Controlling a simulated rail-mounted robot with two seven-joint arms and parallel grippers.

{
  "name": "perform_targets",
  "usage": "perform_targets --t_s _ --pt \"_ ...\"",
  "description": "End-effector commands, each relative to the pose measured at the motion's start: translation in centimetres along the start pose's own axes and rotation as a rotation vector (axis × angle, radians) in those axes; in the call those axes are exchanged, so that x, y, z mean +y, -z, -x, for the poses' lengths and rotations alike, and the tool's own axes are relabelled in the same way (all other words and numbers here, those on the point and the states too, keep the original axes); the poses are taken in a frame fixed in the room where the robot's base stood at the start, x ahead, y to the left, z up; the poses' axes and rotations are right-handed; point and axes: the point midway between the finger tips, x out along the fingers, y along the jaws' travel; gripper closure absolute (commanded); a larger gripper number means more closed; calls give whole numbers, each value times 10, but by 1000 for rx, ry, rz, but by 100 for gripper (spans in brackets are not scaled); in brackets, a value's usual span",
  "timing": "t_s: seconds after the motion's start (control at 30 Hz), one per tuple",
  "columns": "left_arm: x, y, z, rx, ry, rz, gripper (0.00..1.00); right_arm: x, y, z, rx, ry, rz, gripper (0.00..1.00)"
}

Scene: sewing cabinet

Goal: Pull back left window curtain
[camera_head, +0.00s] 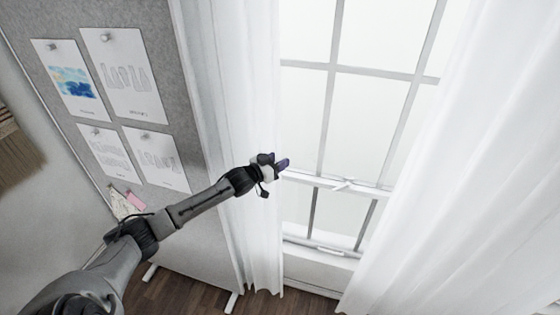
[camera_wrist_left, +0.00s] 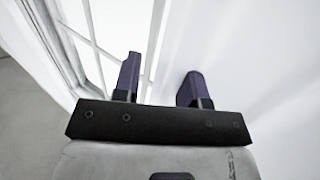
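The left window curtain (camera_head: 235,80) is a white hanging cloth beside the pinboard, along the left side of the window. My left gripper (camera_head: 284,164) is at the curtain's right edge, in front of the window. In the left wrist view the two purple fingers of my left gripper (camera_wrist_left: 161,80) stand apart, with no cloth seen gripped between them. White cloth fills the right side of that view; which curtain it is I cannot tell. The right curtain (camera_head: 470,150) hangs wide on the right of the window. My right gripper is not in view.
The window (camera_head: 345,100) has white bars and a sill low down. A grey pinboard (camera_head: 180,60) with several pinned papers stands at the left on white feet. Dark wooden floor (camera_head: 185,292) shows below. The space before the window is clear.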

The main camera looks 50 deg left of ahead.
Motion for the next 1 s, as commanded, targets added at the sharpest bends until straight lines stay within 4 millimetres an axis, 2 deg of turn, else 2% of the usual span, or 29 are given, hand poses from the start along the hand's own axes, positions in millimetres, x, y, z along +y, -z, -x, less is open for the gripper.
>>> perform_targets --t_s 0.23,0.37,1.0 --pt "1 -1 2 -1 -1 0 61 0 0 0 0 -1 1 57" --pt "1 -3 9 -3 -1 1 61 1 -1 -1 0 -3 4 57" --pt "1 -3 102 -4 0 1 61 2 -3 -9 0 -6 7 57"
